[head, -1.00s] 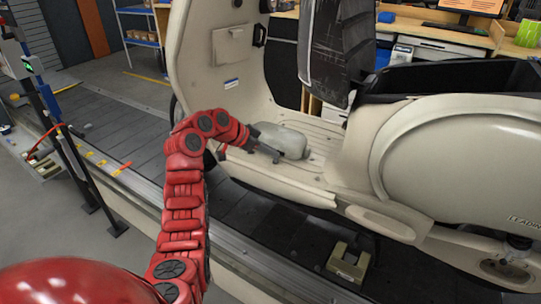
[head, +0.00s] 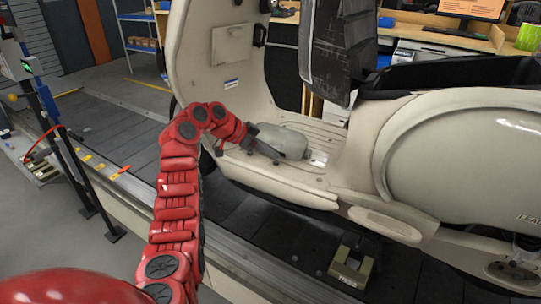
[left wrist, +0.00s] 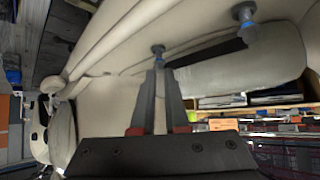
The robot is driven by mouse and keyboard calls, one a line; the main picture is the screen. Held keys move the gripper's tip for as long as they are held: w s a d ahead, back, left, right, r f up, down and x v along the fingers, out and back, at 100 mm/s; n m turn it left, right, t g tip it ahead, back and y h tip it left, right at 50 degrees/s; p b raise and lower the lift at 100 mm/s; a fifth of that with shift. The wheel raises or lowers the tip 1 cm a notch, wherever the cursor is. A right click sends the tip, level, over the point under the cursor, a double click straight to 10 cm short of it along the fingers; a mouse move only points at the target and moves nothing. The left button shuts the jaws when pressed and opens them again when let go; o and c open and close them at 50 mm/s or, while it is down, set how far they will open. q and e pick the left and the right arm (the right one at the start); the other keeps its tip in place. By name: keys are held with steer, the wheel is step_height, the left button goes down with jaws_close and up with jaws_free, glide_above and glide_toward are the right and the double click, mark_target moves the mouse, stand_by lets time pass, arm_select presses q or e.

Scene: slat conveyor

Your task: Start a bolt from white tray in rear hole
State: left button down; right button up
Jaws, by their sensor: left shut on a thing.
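The cream scooter body (head: 255,178) stands on the slat conveyor, with a grey-beige cover (head: 283,142) on its floorboard. My left gripper (head: 277,160) is low over the floorboard beside that cover. In the left wrist view, its dark fingers (left wrist: 159,72) are closed on a blue-grey bolt (left wrist: 158,50). The bolt's end is at the cream surface; I cannot tell whether it touches or enters a hole. A second blue-grey bolt (left wrist: 243,16) is to the right at that surface. The bolt is too small to see in the head view. My right gripper is not in view.
A small beige block (head: 352,268) sits on the conveyor (head: 285,240) below the scooter. A workbench (head: 440,40) is behind. Black stands (head: 80,165) are at the left by the conveyor edge.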

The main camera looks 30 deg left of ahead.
arm_select(q)
steer(key=shift+f+m+g+h+b, duration=0.2)
steer(key=shift+m+g+h+b, duration=0.15)
steer(key=shift+b, duration=0.55)
steer(key=shift+w+a+r+m, duration=0.1)
steer(key=shift+r+m, duration=0.1)
steer(key=shift+m, duration=0.05)
steer(key=shift+f+m+g+h+b, duration=0.1)
steer(key=shift+m+g+h+b, duration=0.2)
steer(key=shift+g+h, duration=0.05)
steer(key=c, duration=0.8)
jaws_free()
steer(key=shift+c, duration=0.2)
steer(key=shift+a, duration=0.1)
